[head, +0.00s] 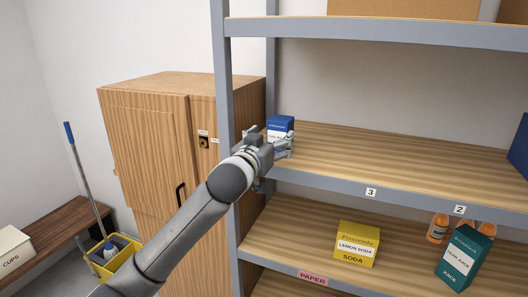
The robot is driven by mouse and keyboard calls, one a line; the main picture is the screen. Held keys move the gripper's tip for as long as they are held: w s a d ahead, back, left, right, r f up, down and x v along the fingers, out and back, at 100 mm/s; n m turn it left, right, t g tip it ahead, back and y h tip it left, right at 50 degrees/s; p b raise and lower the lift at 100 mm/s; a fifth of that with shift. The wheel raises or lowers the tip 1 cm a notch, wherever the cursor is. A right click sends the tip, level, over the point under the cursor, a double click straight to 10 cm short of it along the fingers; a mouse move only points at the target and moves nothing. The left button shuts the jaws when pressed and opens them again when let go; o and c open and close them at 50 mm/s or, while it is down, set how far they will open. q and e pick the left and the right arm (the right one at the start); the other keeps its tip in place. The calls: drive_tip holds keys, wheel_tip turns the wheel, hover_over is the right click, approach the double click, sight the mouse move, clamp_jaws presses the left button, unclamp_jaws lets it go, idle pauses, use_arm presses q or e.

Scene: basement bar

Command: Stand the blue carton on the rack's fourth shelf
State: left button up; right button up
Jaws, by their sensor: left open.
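A small blue and white carton (281,123) stands upright at the left end of the middle rack shelf in view (400,160). My left gripper (290,146) is at the carton, in front of its lower part, with its fingers open. The gripper hides the carton's base, and I cannot tell if the fingers touch it. Another blue box (520,150) is cut off by the right edge on the same shelf. My right gripper is not in view.
The shelf below holds a yellow lemon soda box (357,244), a teal juice carton (465,257) and orange bottles (437,229). A rack post (222,80) stands close to my left arm. A wooden cabinet (150,150) is at left. The middle shelf's centre is clear.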

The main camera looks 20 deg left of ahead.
use_arm(q)
drive_tip(key=shift+s+a+b, duration=0.1)
drive_tip(key=shift+s+b, duration=0.45)
drive_tip(key=shift+s, duration=1.75)
drive_tip(key=s+d+f+m+g+h, duration=0.1)
drive_tip(key=d+f+g, duration=0.1)
drive_tip(key=f, duration=1.3)
drive_tip(key=s+d+f+m+g+h, duration=0.1)
drive_tip(key=s+d+f, duration=0.15)
drive_tip(key=f, duration=1.15)
drive_tip(key=s+a+f+g+y, duration=0.15)
drive_tip(key=s+f, duration=0.25)
drive_tip(key=f, duration=0.6)
drive_tip(key=s+a+f+g, duration=0.15)
drive_tip(key=s+f, duration=0.25)
drive_tip(key=f, duration=0.7)
drive_tip(key=s+a+f+g, duration=0.1)
drive_tip(key=s+f+g, duration=0.2)
drive_tip(key=f, duration=0.7)
drive_tip(key=s+a+f+g, duration=0.1)
drive_tip(key=s+f+g, duration=0.3)
drive_tip(key=s+f, duration=1.4)
drive_tip(key=s+f+g, duration=0.2)
drive_tip(key=s+f, duration=0.1)
drive_tip(key=s, duration=1)
drive_tip(key=s+f+g+y, duration=0.1)
drive_tip(key=s+f+g, duration=0.1)
drive_tip(key=s, duration=1)
drive_tip(key=shift+s+f, duration=0.35)
drive_tip(key=shift+f, duration=0.25)
